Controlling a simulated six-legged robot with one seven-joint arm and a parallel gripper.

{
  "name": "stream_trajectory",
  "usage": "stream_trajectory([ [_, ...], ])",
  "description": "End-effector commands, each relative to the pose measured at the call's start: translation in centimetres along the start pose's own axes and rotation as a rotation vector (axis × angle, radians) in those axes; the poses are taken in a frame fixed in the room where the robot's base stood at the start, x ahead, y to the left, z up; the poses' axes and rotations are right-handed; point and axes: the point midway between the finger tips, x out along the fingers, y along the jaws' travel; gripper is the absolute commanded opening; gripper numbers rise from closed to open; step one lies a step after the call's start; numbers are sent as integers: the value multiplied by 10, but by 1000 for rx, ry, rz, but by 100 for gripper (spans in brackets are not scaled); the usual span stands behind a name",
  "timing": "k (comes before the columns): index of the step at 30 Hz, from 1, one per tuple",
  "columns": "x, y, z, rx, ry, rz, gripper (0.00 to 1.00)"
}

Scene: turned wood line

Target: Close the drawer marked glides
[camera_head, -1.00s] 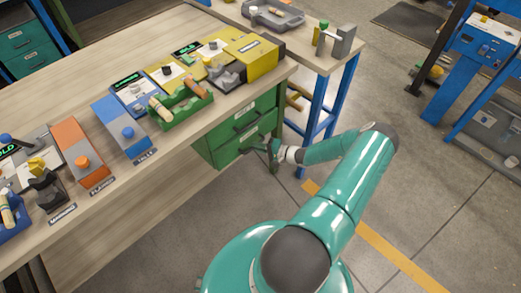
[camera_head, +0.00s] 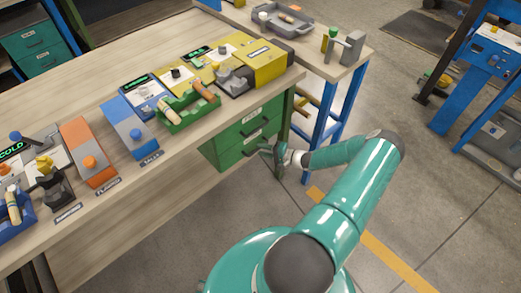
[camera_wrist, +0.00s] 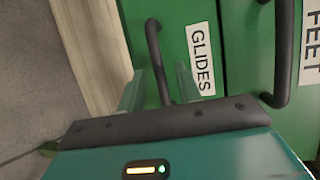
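The green drawer marked GLIDES (camera_wrist: 174,25) fills the middle of the wrist view, with its white label turned sideways. Its dark bar handle (camera_wrist: 153,52) runs between the two fingers of my gripper (camera_wrist: 158,92). The fingers stand apart, one on each side of the bar, with a gap showing; contact is not clear. In the head view my gripper (camera_head: 275,152) is at the front of the lower green drawer (camera_head: 226,154), below the bench top. How far this drawer stands out is hard to tell.
The drawer marked FEET (camera_wrist: 248,60) lies beside it in the wrist view, with its own dark handle (camera_wrist: 284,50). The wooden bench (camera_head: 110,205) overhangs the drawers and carries trays and coloured units. A blue-legged side table (camera_head: 325,125) stands close right. Floor in front is open.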

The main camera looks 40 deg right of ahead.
Motion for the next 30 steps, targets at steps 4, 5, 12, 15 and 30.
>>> stream_trajectory([
  [4,-32,0,-1,-1,3,2,34],
  [5,-38,0,-1,-1,3,1,34],
  [12,-91,0,-1,0,3,0,34],
  [15,-106,0,0,0,1,1,34],
  [30,-122,0,0,0,0,0,34],
])
